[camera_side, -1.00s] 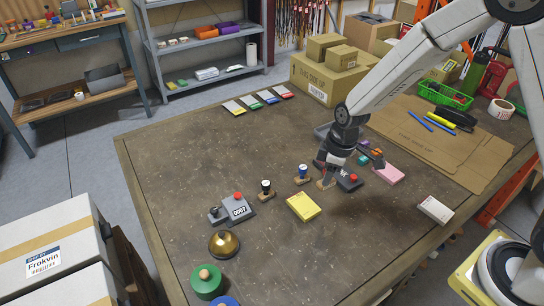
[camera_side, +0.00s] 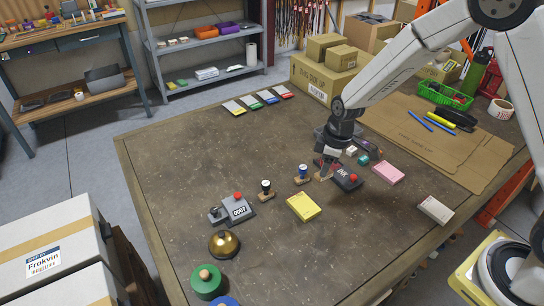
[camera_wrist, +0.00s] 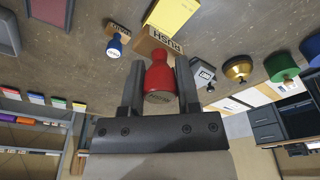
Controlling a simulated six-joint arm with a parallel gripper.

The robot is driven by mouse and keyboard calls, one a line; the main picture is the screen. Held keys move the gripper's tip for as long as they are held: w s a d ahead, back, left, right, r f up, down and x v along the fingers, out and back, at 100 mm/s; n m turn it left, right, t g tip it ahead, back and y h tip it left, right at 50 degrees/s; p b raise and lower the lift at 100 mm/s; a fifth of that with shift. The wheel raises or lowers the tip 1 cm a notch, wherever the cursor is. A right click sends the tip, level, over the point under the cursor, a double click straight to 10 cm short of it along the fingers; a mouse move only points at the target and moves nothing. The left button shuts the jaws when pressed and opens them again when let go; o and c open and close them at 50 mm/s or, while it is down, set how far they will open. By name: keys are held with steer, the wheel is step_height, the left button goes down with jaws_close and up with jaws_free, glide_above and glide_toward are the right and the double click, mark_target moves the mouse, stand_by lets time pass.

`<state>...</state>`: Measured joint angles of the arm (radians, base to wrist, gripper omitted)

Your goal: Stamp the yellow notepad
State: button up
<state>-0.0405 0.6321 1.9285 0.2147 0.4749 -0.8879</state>
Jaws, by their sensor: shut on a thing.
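The yellow notepad (camera_side: 303,207) lies flat near the middle of the table. It also shows at the top of the wrist view (camera_wrist: 172,14). My gripper (camera_side: 330,166) is behind and to the right of the notepad in the side view. In the wrist view my gripper (camera_wrist: 160,88) is shut on a red-handled stamp (camera_wrist: 158,78) with a wooden base marked RUSH. In the side view its wooden base (camera_side: 322,177) shows below the fingers. The stamp's underside is hidden.
A blue-handled stamp (camera_side: 303,173) and a black-handled stamp (camera_side: 266,190) stand left of my gripper. A grey numbering device (camera_side: 237,209), a brass bell (camera_side: 224,244) and a green round object (camera_side: 206,281) are further left. A pink pad (camera_side: 388,173) lies right.

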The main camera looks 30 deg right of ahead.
steer(key=w+d+f, duration=0.4)
steer(key=w+d, duration=0.7)
steer(key=d, duration=0.3)
steer(key=shift+w, duration=0.15)
steer(key=shift+f, duration=0.2)
steer(key=shift+f, duration=2.85)
steer(key=shift+f, duration=0.55)
step_height(320, 180, up, 7)
stand_by(0.9)
